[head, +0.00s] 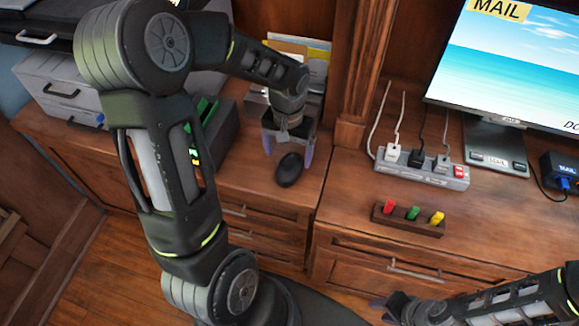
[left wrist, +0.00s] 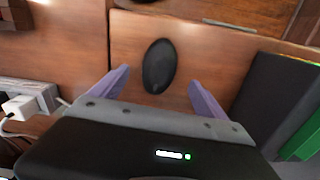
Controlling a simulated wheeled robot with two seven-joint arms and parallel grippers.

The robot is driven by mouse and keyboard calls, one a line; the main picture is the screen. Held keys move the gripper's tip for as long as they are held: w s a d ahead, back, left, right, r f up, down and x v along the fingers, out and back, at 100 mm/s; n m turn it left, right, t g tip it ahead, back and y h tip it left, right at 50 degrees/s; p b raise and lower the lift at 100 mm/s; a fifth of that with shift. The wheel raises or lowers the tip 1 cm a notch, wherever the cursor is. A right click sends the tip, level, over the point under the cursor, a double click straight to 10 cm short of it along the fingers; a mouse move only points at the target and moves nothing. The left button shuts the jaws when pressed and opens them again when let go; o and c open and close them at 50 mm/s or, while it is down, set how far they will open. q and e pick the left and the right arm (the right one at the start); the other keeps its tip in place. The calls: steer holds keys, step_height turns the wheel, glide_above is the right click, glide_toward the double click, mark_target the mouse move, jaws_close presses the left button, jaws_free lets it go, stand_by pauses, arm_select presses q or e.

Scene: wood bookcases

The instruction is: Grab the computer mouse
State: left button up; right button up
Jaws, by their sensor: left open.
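The computer mouse (head: 289,170) is black and oval and lies on the wooden desk top near its front edge in the head view. In the left wrist view the mouse (left wrist: 159,66) lies ahead of the fingertips, roughly midway between them. My left gripper (head: 289,165) is open, its two purple fingers spread apart behind the mouse; the left wrist view also shows both fingers (left wrist: 160,80). Nothing is between the fingers that I can see as held. My right gripper (head: 393,308) is at the bottom of the head view, away from the mouse; its jaws are not clear.
A power strip (head: 422,169) with plugs and a block with colored pegs (head: 408,219) are to the right. A monitor (head: 512,60) stands further right. A dark box with green items (head: 208,135) is left of the mouse. A wooden post (head: 362,75) rises behind.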

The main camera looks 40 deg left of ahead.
mark_target(289, 163)
arm_select(q)
step_height(289, 163, down, 5)
steer(key=shift+w+f+p, duration=0.1)
steer(key=shift+f+p, duration=0.05)
steer(key=shift+p, duration=0.35)
steer(key=shift+c, duration=0.2)
steer(key=c, duration=1.5)
step_height(289, 163, up, 10)
steer(key=shift+r+b, duration=0.1)
steer(key=shift+b, duration=0.25)
stand_by(0.3)
